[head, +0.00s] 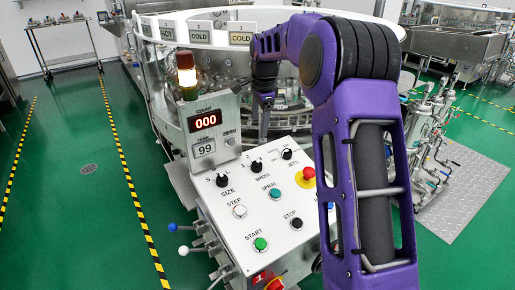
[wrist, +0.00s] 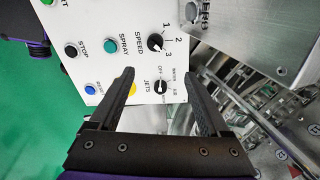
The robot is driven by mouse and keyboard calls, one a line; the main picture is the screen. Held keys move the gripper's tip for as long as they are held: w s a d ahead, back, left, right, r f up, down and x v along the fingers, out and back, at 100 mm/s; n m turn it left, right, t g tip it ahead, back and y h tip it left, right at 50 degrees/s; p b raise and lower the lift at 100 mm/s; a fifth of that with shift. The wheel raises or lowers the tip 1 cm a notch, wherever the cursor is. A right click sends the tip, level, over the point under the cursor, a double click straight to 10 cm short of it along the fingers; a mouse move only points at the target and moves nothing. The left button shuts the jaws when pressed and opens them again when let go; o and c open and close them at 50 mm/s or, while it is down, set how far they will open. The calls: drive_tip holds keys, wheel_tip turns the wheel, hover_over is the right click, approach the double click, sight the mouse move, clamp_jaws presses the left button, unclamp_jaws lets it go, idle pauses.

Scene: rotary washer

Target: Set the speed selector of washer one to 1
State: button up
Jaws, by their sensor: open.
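The washer's white control panel shows in the head view, with the black SPEED selector (head: 256,168) near its upper middle. In the wrist view the SPEED selector (wrist: 155,43) has the numbers 1, 2 and 3 beside it, and its white mark appears to point toward 3. My gripper (wrist: 160,71) is open and empty, its fingertips short of the SPEED selector in the picture. The JETS knob (wrist: 160,87) shows between the fingers.
The SIZE knob (head: 222,180), SPRAY button (head: 274,194), green START button (head: 260,244), STOP button (head: 296,224) and red emergency button (head: 308,174) share the panel. A counter display (head: 205,120) with a lit lamp (head: 187,72) stands behind. The round washer (head: 215,62) lies beyond.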

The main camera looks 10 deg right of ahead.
sight(256, 162)
drive_tip(key=x, duration=0.6)
drive_tip(key=b+x, duration=0.1)
drive_tip(key=x, duration=0.5)
drive_tip(key=s+x, duration=0.1)
drive_tip(key=x, duration=0.5)
drive_tip(key=shift+f+b, duration=0.1)
drive_tip(key=shift+b, duration=0.3)
clamp_jaws()
